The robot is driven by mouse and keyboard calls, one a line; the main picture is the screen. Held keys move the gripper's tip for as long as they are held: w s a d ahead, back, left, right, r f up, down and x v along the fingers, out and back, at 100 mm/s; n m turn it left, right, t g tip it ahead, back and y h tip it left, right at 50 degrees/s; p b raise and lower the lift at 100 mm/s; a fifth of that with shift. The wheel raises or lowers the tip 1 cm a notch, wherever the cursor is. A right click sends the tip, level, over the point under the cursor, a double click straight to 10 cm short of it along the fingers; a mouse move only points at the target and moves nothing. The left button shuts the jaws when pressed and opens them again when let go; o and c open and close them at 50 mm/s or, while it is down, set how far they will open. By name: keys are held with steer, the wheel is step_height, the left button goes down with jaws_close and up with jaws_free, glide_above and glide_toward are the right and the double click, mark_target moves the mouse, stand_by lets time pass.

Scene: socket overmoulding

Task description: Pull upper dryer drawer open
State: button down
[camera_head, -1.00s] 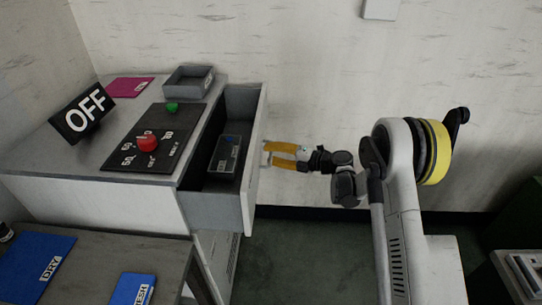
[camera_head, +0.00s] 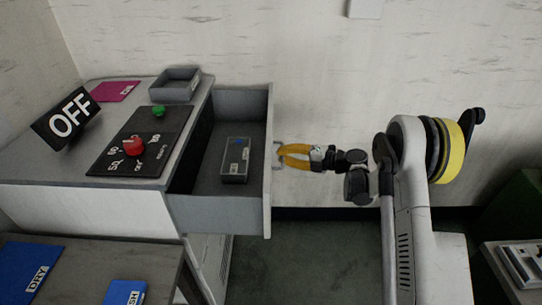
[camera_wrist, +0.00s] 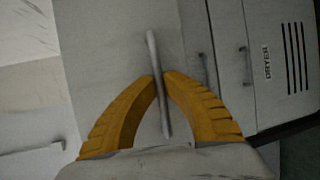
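The upper dryer drawer (camera_head: 222,214) stands well open, pulled out to the right of the dryer cabinet (camera_head: 85,212). A grey box-like item with a blue mark (camera_head: 235,160) lies inside it. My gripper (camera_head: 281,156) has yellow fingers at the bar handle (camera_head: 276,157) on the drawer's front. In the wrist view the yellow fingertips (camera_wrist: 160,78) close in on both sides of the handle bar (camera_wrist: 153,58), which runs between them. The drawer's front panel (camera_wrist: 190,25) fills the area behind the handle.
On the cabinet top are an OFF sign (camera_head: 68,118), a control panel with a red knob (camera_head: 134,147) and green button (camera_head: 158,111), a small grey tray (camera_head: 175,86) and a pink card (camera_head: 115,91). A lower bench (camera_head: 75,262) holds blue cards. The floor right of the drawer is clear.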

steer(key=c, duration=1.5)
jaws_free()
steer(key=v, duration=1.2)
